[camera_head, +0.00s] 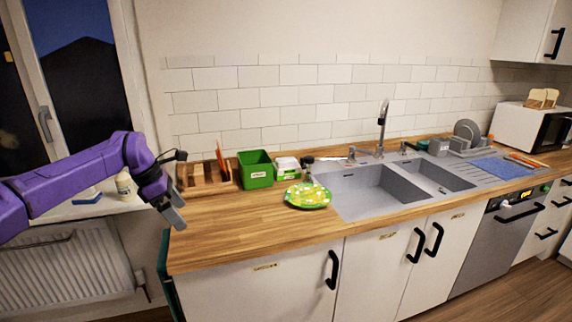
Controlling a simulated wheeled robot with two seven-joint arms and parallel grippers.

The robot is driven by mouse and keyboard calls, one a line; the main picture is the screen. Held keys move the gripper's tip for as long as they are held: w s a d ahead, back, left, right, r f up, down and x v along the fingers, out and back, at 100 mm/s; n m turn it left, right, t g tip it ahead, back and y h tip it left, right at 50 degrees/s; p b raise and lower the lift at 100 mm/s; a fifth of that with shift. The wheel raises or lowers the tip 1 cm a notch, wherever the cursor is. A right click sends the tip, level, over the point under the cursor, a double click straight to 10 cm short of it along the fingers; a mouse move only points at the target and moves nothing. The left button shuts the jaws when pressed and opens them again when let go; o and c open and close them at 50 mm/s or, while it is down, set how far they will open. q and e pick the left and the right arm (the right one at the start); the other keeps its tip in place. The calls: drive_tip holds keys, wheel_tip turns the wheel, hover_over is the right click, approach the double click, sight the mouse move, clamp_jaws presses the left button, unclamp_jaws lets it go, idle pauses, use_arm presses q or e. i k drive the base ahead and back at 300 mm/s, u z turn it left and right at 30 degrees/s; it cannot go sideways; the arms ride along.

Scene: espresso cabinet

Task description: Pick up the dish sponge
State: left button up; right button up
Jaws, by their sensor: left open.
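My left gripper (176,210) is open and empty at the left end of the wooden counter, pointing down. My right gripper is not in view. I cannot clearly make out a dish sponge. A small blue-and-white item (87,196) lies on the windowsill, left of the gripper and partly behind my purple arm. A small green-and-white item (287,168) stands at the back of the counter, right of the green box (256,173). Either is too small to identify surely.
A wooden rack (205,180) stands by the wall. A yellow-green plate (308,196) lies left of the grey sink (365,190). A tall faucet (382,125) rises behind the sink. Dishes and a blue mat (502,168) are at right. The counter's front left is clear.

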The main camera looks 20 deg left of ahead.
sight(290, 162)
drive_tip(key=i, duration=2)
